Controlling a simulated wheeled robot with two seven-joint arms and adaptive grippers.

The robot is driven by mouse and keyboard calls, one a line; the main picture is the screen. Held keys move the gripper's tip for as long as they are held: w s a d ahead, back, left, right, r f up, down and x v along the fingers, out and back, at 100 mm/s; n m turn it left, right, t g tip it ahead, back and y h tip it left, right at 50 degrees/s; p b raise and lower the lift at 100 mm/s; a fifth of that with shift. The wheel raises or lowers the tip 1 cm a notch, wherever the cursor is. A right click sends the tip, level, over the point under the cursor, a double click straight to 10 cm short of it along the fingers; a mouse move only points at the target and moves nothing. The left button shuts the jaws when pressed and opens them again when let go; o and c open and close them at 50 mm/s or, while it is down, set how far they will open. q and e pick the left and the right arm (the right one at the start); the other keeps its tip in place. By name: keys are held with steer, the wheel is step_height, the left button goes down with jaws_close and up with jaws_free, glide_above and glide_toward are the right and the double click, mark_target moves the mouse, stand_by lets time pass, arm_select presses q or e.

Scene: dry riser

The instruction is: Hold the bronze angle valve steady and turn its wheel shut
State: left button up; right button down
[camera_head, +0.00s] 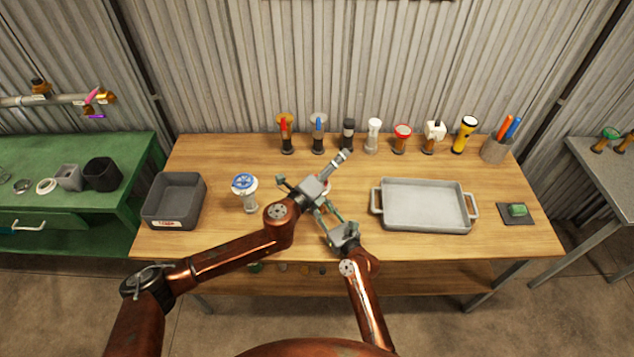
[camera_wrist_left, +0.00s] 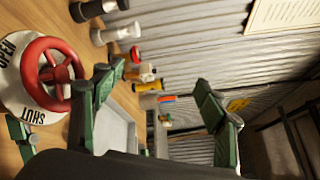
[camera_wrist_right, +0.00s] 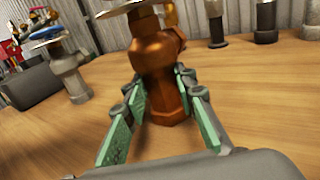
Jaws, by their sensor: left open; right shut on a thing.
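The bronze angle valve (camera_wrist_right: 160,75) stands upright on the bench in the right wrist view, its top cut off by the frame edge. Its red wheel (camera_wrist_left: 52,72) shows in the left wrist view, over a white plate (camera_wrist_left: 25,100) marked OPEN and SHUT. My right gripper (camera_head: 325,209) is shut on the valve body, with a finger on each side in the right wrist view (camera_wrist_right: 155,90). My left gripper (camera_head: 314,171) is open and empty above the valve and hides most of it in the head view. The wheel lies beside its fingers, not between them.
A blue-wheeled valve (camera_head: 245,190) stands to the left, near a dark grey bin (camera_head: 174,201). A grey tray (camera_head: 425,229) lies to the right. Several valves and a yellow flashlight (camera_head: 464,134) line the back.

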arm_select(q)
steer(key=s+a+r+m+t+y, duration=0.2)
steer(key=s+r+m+t+y, duration=0.2)
steer(key=s+r+t+y, duration=0.25)
steer(key=s+a+f+m+g+y, duration=0.1)
steer(key=s+f+y, duration=0.15)
steer(key=f, duration=0.45)
steer(key=s+a+f+m+g+y, duration=0.1)
steer(key=s+a+f+g, duration=0.15)
steer(key=f, duration=0.45)
steer(key=shift+n+t, duration=0.3)
steer(key=shift+t, duration=0.2)
steer(key=w, duration=1)
steer(key=shift+w+d+f, duration=0.15)
steer(key=shift+w, duration=0.25)
steer(key=shift+c, duration=0.3)
steer(key=c, duration=1.1)
